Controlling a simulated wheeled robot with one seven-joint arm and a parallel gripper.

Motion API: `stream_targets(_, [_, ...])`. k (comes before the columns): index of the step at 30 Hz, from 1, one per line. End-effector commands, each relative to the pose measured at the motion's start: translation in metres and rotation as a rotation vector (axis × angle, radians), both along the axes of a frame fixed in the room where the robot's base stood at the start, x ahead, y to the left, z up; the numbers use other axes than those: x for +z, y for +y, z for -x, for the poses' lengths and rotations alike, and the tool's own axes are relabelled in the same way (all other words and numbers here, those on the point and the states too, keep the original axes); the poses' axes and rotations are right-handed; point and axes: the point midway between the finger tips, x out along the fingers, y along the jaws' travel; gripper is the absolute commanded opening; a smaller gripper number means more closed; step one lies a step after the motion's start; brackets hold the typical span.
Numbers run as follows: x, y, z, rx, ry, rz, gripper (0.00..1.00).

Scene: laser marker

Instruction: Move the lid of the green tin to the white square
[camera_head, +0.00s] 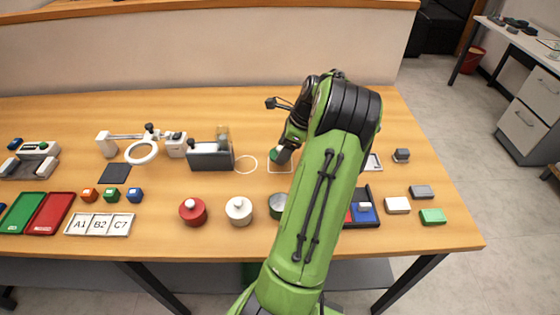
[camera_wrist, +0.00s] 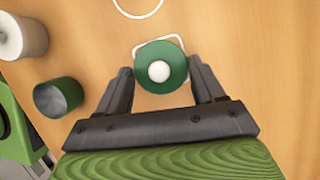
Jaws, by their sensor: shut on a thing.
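The lid (camera_wrist: 173,82) of the green tin is a green disc with a white round knob. My gripper (camera_wrist: 160,67) is shut on it, one finger on each side. The lid overlaps the white square (camera_wrist: 168,37), a thin outline on the table that shows past its far edge. I cannot tell whether the lid touches the table. The open green tin (camera_wrist: 58,99) stands to the left in the wrist view, its grey inside bare. In the head view the tin (camera_head: 276,205) is partly behind my arm, and the square (camera_head: 281,172) shows beside my gripper.
A white tin (camera_head: 239,210) and a red tin (camera_head: 193,211) stand left of the green one, both lidded. A white circle outline (camera_head: 246,172) lies left of the square. A grey device (camera_head: 210,160) stands farther left. Small blocks lie at the right.

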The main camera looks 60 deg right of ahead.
Motion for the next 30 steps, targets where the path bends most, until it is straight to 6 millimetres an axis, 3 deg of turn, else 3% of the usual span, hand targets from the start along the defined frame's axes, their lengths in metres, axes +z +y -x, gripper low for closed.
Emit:
stream_targets(1, [-0.015,0.001,0.0,0.0,0.001,-0.003,0.4])
stream_targets(4, [-0.033,0.001,0.0,0.001,0.001,-0.002,0.4])
stream_targets(14, [-0.035,0.0,0.0,0.001,0.0,-0.001,0.4])
stream_targets(15, [-0.035,0.0,0.0,0.001,0.0,0.0,0.73])
stream_targets(19, [-0.035,0.0,0.0,0.001,0.001,0.001,0.92])
stream_targets(27, [-0.034,0.0,0.0,0.001,0.001,0.001,0.94])
stream_targets(30, [-0.024,-0.001,0.003,-0.001,0.0,0.003,0.94])
